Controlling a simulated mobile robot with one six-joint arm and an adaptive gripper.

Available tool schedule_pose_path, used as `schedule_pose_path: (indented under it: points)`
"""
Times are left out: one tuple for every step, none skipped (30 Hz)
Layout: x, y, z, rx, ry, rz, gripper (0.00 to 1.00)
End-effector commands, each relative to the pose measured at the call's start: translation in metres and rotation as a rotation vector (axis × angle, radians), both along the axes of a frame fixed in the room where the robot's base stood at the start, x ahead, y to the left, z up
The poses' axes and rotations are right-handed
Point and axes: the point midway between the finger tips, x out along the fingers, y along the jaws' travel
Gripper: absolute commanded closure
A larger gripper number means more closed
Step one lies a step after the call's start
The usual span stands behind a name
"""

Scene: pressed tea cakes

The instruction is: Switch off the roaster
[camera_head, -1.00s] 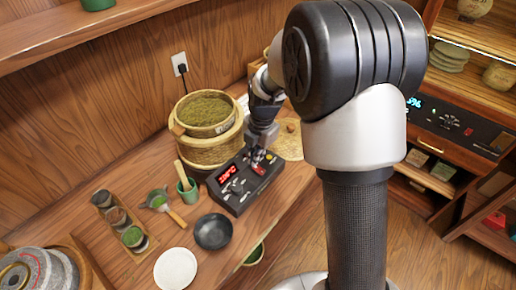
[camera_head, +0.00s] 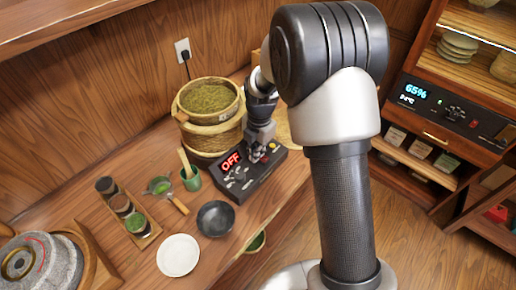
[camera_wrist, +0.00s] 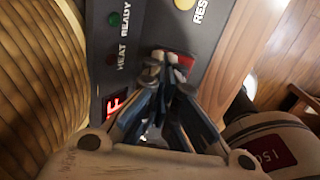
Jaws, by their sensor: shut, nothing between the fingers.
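The roaster's black control box (camera_head: 262,178) sits on the wooden counter; its red display (camera_head: 231,161) reads OFF. In the wrist view, part of the display (camera_wrist: 117,101) shows beside HEAT and READY lamps; READY is green and HEAT is dull red. A red switch (camera_wrist: 186,61) lies just by the fingertips, partly hidden by them. My gripper (camera_head: 256,155) is shut and empty, pointing down at the panel; its closed tips (camera_wrist: 165,65) also show in the wrist view. I cannot tell whether they touch the switch. The roaster's woven drum (camera_head: 215,137) holds green leaf behind the box.
A dark bowl (camera_head: 215,218), white plate (camera_head: 178,255), green cup with a wooden tool (camera_head: 191,180) and strainer (camera_head: 160,187) stand left of the box. A stone mill (camera_head: 40,262) is at far left. A cabinet (camera_head: 455,120) with a lit display stands at right.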

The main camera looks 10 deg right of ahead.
Motion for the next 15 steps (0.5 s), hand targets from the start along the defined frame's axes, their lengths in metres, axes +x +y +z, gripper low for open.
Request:
schedule_pose_path:
  points:
    - [-0.0006,-0.0006,-0.0013,0.000,0.000,-0.001,1.00]
    - [-0.0006,-0.0007,-0.0016,0.000,0.000,-0.001,1.00]
    - [-0.0007,-0.0008,-0.0017,0.000,0.000,-0.001,1.00]
    - [-0.0007,-0.0008,-0.0017,0.000,0.000,-0.001,1.00]
    - [-0.0009,-0.0009,-0.0017,0.000,0.000,-0.001,1.00]
    - [-0.0011,-0.0012,-0.0016,0.000,0.000,-0.001,1.00]
    - [-0.0015,-0.0015,-0.0014,0.000,0.000,-0.001,1.00]
    - [-0.0021,-0.0020,-0.0013,0.001,-0.001,-0.001,1.00]
    - [-0.0031,-0.0028,-0.0010,0.001,-0.001,-0.001,1.00]
    - [-0.0040,-0.0035,-0.0008,0.001,-0.001,-0.001,1.00]
    - [-0.0052,-0.0044,-0.0006,0.000,0.000,-0.002,1.00]
    - [-0.0068,-0.0056,-0.0004,0.001,0.001,-0.002,1.00]
    - [-0.0080,-0.0065,-0.0001,0.001,0.001,-0.002,1.00]
    - [-0.0091,-0.0074,0.0003,0.000,0.000,-0.002,1.00]
    - [-0.0104,-0.0084,0.0008,0.001,-0.001,-0.003,1.00]
